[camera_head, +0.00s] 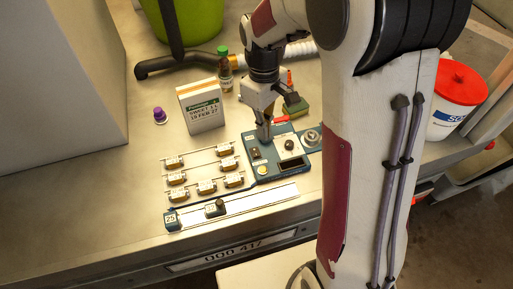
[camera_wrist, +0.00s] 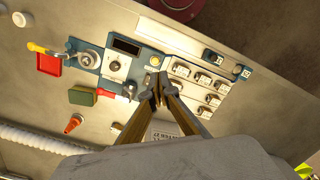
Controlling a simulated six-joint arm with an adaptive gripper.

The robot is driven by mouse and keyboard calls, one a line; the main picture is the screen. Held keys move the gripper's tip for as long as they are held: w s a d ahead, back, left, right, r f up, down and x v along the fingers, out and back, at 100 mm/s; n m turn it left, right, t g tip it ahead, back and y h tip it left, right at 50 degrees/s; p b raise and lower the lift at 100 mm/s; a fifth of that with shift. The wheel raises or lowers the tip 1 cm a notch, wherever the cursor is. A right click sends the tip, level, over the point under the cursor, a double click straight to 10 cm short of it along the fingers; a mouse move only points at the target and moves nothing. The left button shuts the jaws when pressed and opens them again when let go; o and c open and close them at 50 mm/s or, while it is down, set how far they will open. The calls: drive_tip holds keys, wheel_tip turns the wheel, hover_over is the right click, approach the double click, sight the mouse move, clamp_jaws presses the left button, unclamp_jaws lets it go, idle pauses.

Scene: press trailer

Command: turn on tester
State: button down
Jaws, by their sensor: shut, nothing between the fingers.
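The tester is a blue box (camera_head: 272,172) on the bench, with a dark display window (camera_head: 292,165), a black knob (camera_head: 289,145), a yellow button (camera_head: 262,170) and a small dark switch (camera_head: 255,153). In the wrist view its display (camera_wrist: 126,46), knob (camera_wrist: 115,66) and yellow button (camera_wrist: 154,61) show. My gripper (camera_head: 265,138) is shut and empty, pointing down at the tester's back-left part, close to the switch. The display looks dark.
Several small components (camera_head: 206,187) sit in rows left of the tester, behind a pale rail (camera_head: 245,204). A labelled white box (camera_head: 201,106), a brown bottle (camera_head: 225,78) and a purple-capped item (camera_head: 159,115) stand behind. A green-and-yellow sponge (camera_head: 296,107) lies close behind the tester.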

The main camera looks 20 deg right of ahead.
sight(257, 155)
drive_tip(key=w+f+n, duration=0.4)
drive_tip(key=w+n, duration=0.4)
drive_tip(key=n, duration=0.3)
drive_tip(key=shift+w+f, duration=0.3)
drive_tip(key=shift+f, duration=0.1)
idle(0.3)
drive_tip(key=shift+s+f, duration=0.3)
drive_tip(key=shift+f, duration=2)
drive_tip(key=shift+s+f, duration=0.25)
drive_tip(key=shift+f, duration=2.05)
drive_tip(key=shift+s+f, duration=0.3)
drive_tip(key=shift+f, duration=2)
